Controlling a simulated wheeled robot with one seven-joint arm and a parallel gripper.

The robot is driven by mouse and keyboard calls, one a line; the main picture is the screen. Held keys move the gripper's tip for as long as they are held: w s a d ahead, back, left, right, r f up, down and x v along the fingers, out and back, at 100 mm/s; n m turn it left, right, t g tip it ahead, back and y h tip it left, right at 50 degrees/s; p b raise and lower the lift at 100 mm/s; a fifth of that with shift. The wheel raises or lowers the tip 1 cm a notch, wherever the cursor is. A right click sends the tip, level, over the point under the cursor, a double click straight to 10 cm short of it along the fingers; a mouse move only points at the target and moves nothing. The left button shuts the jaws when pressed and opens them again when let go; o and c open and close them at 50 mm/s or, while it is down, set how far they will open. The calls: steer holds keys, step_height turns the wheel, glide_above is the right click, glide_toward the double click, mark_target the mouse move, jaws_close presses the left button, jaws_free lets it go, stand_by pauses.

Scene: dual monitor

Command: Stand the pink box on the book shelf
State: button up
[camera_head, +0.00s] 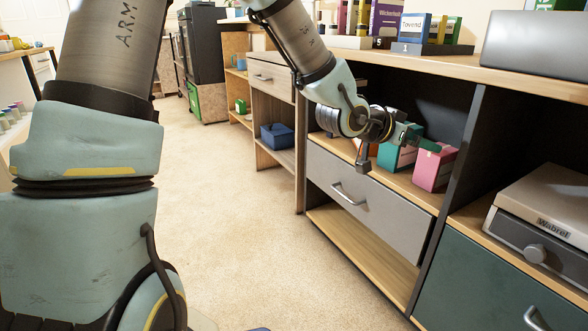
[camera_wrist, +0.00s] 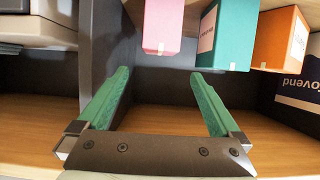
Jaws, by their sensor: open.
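The pink box (camera_head: 434,168) stands in the open cabinet compartment, at the right end of a row of boxes. In the wrist view the pink box (camera_wrist: 163,25) is at the top, beyond the fingertips and roughly in line with the gap between them. My gripper (camera_head: 426,142) is open and empty at the compartment, near the upper part of the pink box. Its green fingers (camera_wrist: 160,74) are spread, with nothing between them. Upright books (camera_head: 416,28) stand in holders on the cabinet top; which one is the book shelf I cannot tell.
A teal box (camera_head: 398,152) stands left of the pink box, and an orange box (camera_wrist: 281,38) is beyond it. A dark divider (camera_head: 458,150) rises right of the pink box. A grey device (camera_head: 545,205) sits in the right compartment. The cabinet top (camera_head: 455,68) overhangs.

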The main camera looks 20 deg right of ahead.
steer(key=w+a+f+n+t+y, duration=0.1)
steer(key=w+a+f+n+y, duration=0.15)
steer(key=a, duration=0.65)
steer(key=w+a+f+n+y, duration=0.2)
steer(key=w+a+f+y, duration=0.15)
steer(key=a, duration=0.45)
steer(key=w+a+f+n+t+y, duration=0.1)
steer(key=w+a+f+n+y, duration=0.2)
steer(key=a, duration=0.6)
steer(key=s+a+n+g+y, duration=0.2)
steer(key=s+a+n, duration=0.1)
steer(key=a, duration=0.8)
steer(key=s+a+n+g+y, duration=0.2)
steer(key=s+a, duration=0.3)
steer(key=a, duration=0.6)
steer(key=shift+s+f+n, duration=0.3)
steer(key=shift+f+n, duration=0.15)
steer(key=shift+n, duration=0.2)
step_height(320, 180, up, 46)
steer(key=p, duration=4.6)
steer(key=shift+r, duration=0.2)
